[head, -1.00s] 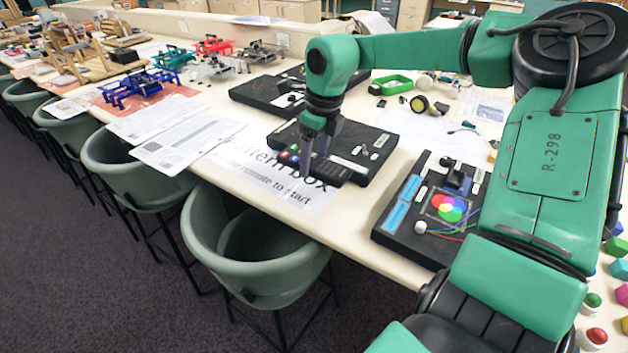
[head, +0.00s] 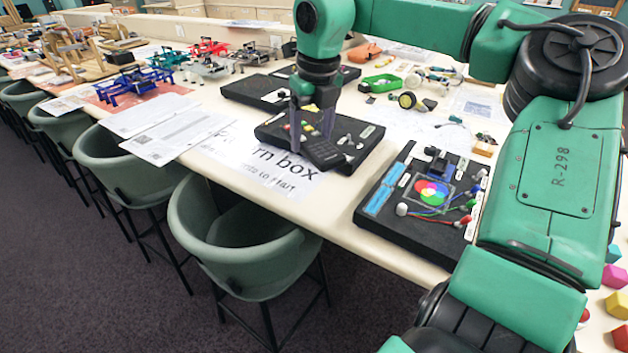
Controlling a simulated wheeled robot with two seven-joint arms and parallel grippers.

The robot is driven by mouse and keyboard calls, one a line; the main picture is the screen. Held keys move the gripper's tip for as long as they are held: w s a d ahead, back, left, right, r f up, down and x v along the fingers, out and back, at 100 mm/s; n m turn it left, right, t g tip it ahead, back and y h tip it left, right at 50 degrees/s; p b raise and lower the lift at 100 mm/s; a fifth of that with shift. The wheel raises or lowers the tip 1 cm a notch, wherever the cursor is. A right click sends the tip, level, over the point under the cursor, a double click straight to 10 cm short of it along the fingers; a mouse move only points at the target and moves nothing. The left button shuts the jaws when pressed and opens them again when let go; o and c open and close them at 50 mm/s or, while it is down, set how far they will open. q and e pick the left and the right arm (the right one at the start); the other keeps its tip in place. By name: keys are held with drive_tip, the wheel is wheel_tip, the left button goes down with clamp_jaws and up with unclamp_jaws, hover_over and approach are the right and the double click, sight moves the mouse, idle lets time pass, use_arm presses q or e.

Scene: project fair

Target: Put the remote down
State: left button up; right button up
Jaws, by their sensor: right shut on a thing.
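The remote (head: 323,153) is dark with small buttons, some of them coloured. It is in the head view, at the black pattern-box board (head: 268,131) on the long table. My right gripper (head: 309,138) points down and is shut on the remote, with its fingers partly hiding it. The remote overlaps the board's front edge in the picture; I cannot tell whether it touches the board or hangs just above it. My left gripper is not in view.
A printed "box" sign (head: 262,170) lies in front of the board. A board with a coloured disc (head: 392,222) is to the right. Another black board (head: 250,91) is behind. Chairs (head: 236,222) line the table's front. White papers (head: 165,130) lie at left.

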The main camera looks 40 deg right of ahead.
hover_over(312, 192)
wheel_tip(312, 192, down, 6)
drive_tip(key=shift+r, duration=0.15)
drive_tip(key=f, duration=0.5)
drive_tip(key=shift+s+a+f+p, duration=0.1)
drive_tip(key=shift+s+f+p, duration=0.15)
drive_tip(key=shift+f+p, duration=0.15)
drive_tip(key=shift+w+f, duration=0.1)
drive_tip(key=shift+f, duration=0.2)
drive_tip(key=o, duration=1.1)
drive_tip(key=shift+b, duration=0.3)
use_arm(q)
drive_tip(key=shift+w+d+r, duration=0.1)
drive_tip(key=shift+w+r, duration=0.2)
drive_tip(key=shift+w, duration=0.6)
use_arm(e)
drive_tip(key=o, duration=0.4)
drive_tip(key=shift+r+p, duration=0.2)
drive_tip(key=shift+p, duration=0.1)
drive_tip(key=r, duration=0.4)
drive_tip(key=s+r, duration=0.1)
drive_tip(key=r, duration=0.3)
drive_tip(key=s+r, duration=0.1)
drive_tip(key=r, duration=0.3)
drive_tip(key=shift+a+b, duration=0.15)
drive_tip(key=shift+b, duration=0.2)
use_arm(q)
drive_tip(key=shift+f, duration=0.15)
use_arm(e)
drive_tip(key=shift+f, duration=0.1)
